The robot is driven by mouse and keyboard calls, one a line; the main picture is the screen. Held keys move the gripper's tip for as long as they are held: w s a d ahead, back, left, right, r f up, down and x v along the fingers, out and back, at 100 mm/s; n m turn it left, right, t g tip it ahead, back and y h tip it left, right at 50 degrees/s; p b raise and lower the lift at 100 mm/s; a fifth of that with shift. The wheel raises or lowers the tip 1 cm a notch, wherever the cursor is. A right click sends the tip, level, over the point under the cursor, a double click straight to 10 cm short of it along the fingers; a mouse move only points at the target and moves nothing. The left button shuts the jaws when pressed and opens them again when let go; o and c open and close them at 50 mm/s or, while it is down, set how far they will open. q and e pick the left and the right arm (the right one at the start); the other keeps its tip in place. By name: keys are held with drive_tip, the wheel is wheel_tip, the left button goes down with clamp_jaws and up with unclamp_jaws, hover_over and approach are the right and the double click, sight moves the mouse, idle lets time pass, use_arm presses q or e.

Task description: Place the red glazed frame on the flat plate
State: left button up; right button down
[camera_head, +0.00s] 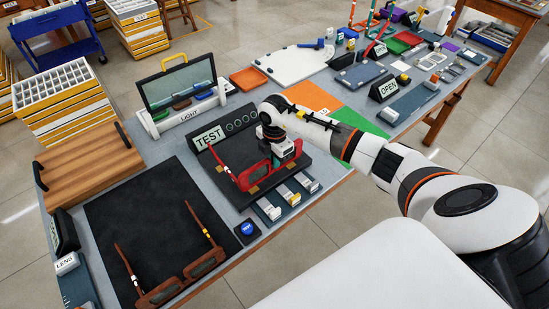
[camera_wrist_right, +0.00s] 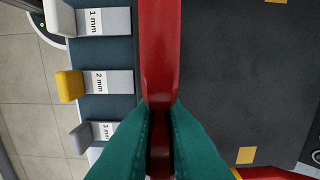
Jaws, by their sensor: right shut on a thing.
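The red glazed frame (camera_head: 256,178) is at the dark flat plate (camera_head: 228,192) with the TEST sign, its temples pointing to the back left. My right gripper (camera_head: 282,152) is at the right part of the frame, its fingers partly hidden. In the right wrist view, the teal fingers (camera_wrist_right: 157,135) are shut on a red bar of the frame (camera_wrist_right: 159,60), above the dark plate (camera_wrist_right: 230,70) with small yellow squares. I cannot tell whether the frame touches the plate. My left gripper is not in view.
A brown frame (camera_head: 180,272) lies on the black mat (camera_head: 150,205) at the left. Several labelled sliders (camera_head: 290,194) line the plate's front edge, with a blue button (camera_head: 247,229) beside them. A light box (camera_head: 185,110) stands behind. An orange and green mat (camera_head: 320,100) lies to the right.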

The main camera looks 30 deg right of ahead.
drive_tip(key=shift+f+b, duration=0.65)
drive_tip(key=shift+f, duration=0.3)
drive_tip(key=c, duration=1.4)
unclamp_jaws()
wheel_tip(320, 180, up, 12)
drive_tip(key=shift+r+b, duration=0.1)
drive_tip(key=shift+b, duration=1)
drive_tip(key=shift+a, duration=0.1)
